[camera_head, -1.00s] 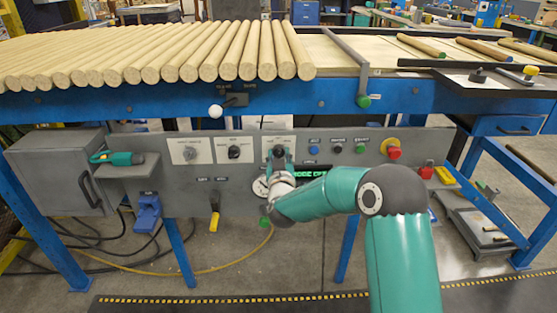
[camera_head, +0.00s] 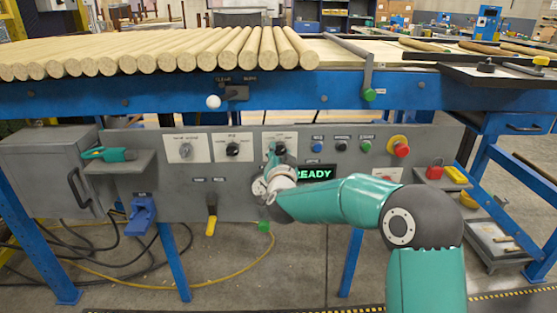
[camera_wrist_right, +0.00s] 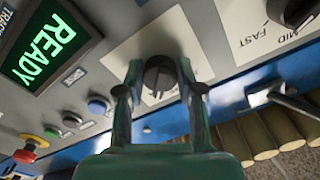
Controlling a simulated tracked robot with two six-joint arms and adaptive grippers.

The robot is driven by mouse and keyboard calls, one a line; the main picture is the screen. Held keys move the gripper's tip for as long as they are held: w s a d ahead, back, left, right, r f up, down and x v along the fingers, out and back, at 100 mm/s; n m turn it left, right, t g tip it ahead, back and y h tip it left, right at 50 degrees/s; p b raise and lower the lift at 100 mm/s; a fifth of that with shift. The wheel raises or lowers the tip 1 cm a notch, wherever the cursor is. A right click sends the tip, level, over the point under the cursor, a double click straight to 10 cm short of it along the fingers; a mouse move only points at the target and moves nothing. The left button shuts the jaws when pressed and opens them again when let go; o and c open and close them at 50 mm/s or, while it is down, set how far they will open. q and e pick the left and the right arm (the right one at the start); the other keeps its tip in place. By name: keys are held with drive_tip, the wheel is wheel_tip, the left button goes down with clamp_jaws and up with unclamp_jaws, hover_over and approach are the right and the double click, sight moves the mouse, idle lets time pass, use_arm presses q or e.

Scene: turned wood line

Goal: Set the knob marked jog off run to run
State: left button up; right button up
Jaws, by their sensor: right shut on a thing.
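The knob (camera_wrist_right: 159,73) is a dark round knob on a pale plate (camera_wrist_right: 172,36) in the right wrist view. My right gripper (camera_wrist_right: 160,82) is shut on it, with one finger on each side. In the head view the right gripper (camera_head: 276,158) reaches up to the plate (camera_head: 291,139) on the grey panel and mostly hides the knob. The plate's lettering is too small or covered to read, so I cannot tell the pointer's setting. The display (camera_head: 314,173) beside the gripper reads READY in green; it also shows in the wrist view (camera_wrist_right: 45,48). My left gripper is not in view.
Two similar knobs (camera_head: 185,150) (camera_head: 232,149) sit left on the panel. Blue, black and green buttons (camera_head: 341,145) and a red emergency button (camera_head: 398,146) sit right. A yellow-handled lever (camera_head: 211,224) hangs below. Wooden rods (camera_head: 190,52) lie above.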

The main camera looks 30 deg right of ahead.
drive_tip(key=shift+a, duration=0.1)
idle(0.4)
drive_tip(key=o, duration=1.1)
drive_tip(key=shift+o, duration=0.2)
drive_tip(key=v, duration=1.2)
drive_tip(key=shift+f, duration=0.1)
